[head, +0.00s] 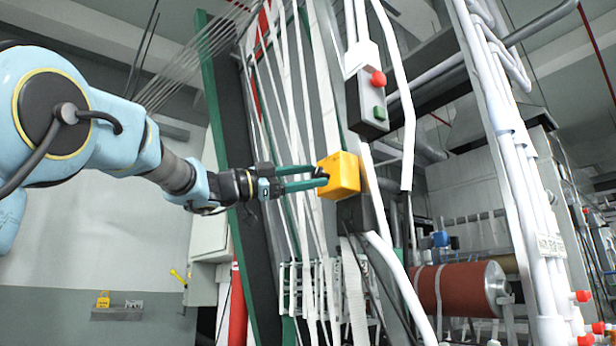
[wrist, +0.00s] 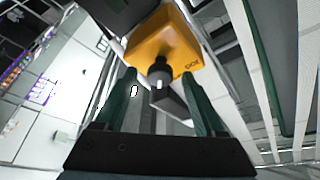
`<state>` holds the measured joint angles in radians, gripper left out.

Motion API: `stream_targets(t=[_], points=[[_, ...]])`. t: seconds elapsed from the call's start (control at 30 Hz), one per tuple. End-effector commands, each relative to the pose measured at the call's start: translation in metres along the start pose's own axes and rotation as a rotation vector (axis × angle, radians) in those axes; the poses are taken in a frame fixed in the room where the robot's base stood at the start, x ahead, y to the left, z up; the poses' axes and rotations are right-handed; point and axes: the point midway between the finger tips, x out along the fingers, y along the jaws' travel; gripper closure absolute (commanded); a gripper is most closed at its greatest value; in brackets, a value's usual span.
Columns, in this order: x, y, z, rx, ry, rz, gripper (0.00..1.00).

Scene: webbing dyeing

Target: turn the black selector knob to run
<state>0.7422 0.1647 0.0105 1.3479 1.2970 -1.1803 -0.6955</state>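A yellow control box (head: 340,174) is mounted on the machine's upright frame, right of my gripper in the head view. In the wrist view the yellow box (wrist: 168,38) is at the top centre, with upside-down lettering that seems to read "JOG". The black selector knob (wrist: 160,72) sticks out of its face towards me, with a pale mark on its end. In the wrist view the fingers stand either side of the knob with visible gaps.
A grey box with a red button (head: 378,78) and a green button (head: 379,113) hangs just above the yellow box. White webbing strips and pipes run close around it. A red-brown roller (head: 452,288) is at the lower right.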

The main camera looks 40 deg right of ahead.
Motion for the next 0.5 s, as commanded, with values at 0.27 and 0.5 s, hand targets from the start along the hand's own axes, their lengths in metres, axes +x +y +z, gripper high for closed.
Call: stream_targets(t=[0.27,0.5], points=[[-0.005,0.0,0.001,0.0,-0.001,-0.001,0.28],[-0.046,0.002,0.003,0.003,-0.002,-0.003,0.28]])
